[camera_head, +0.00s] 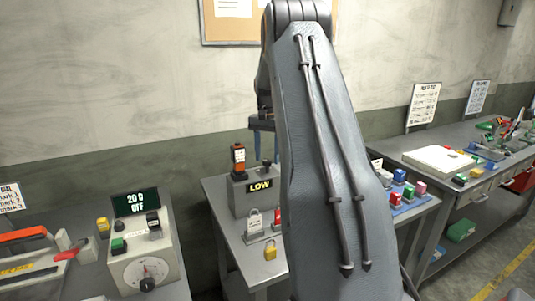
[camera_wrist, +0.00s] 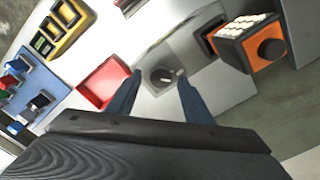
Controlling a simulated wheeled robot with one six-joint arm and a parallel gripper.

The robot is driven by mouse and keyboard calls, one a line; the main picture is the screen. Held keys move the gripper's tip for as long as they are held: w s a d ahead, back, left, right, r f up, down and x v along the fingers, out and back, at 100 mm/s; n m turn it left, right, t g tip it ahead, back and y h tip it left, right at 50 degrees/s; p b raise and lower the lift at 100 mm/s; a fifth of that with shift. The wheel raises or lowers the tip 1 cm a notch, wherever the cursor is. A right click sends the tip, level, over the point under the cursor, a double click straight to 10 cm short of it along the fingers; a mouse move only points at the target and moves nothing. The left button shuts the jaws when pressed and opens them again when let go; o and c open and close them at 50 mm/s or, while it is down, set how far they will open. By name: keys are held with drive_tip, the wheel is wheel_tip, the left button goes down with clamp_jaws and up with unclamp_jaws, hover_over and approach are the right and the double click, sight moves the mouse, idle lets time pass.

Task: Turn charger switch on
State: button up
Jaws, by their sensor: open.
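The charger appears to be the grey box (camera_head: 241,197) with a yellow "LOW" display (camera_head: 259,185), on the middle table. An orange-and-black block (camera_head: 238,158) stands on it; a similar block shows in the wrist view (camera_wrist: 252,46). In the wrist view, a round dark knob or switch (camera_wrist: 164,77) with a pale pointer sits on a light grey surface. My gripper (camera_wrist: 158,76) is open, its two blue fingers on either side of the knob in the picture. Contact cannot be told. In the head view my gripper (camera_head: 262,124) is above the box, partly hidden by my arm.
A grey control box (camera_head: 145,258) reading "20 C OFF" stands on the left table. A padlock board (camera_head: 262,236) lies in front of the charger. A red tray (camera_wrist: 103,82) shows beside the knob in the wrist view. The right table (camera_head: 425,150) holds several small items.

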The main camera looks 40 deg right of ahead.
drive_tip(key=shift+f, duration=0.4)
drive_tip(key=c, duration=1.1)
drive_tip(key=shift+o, duration=0.2)
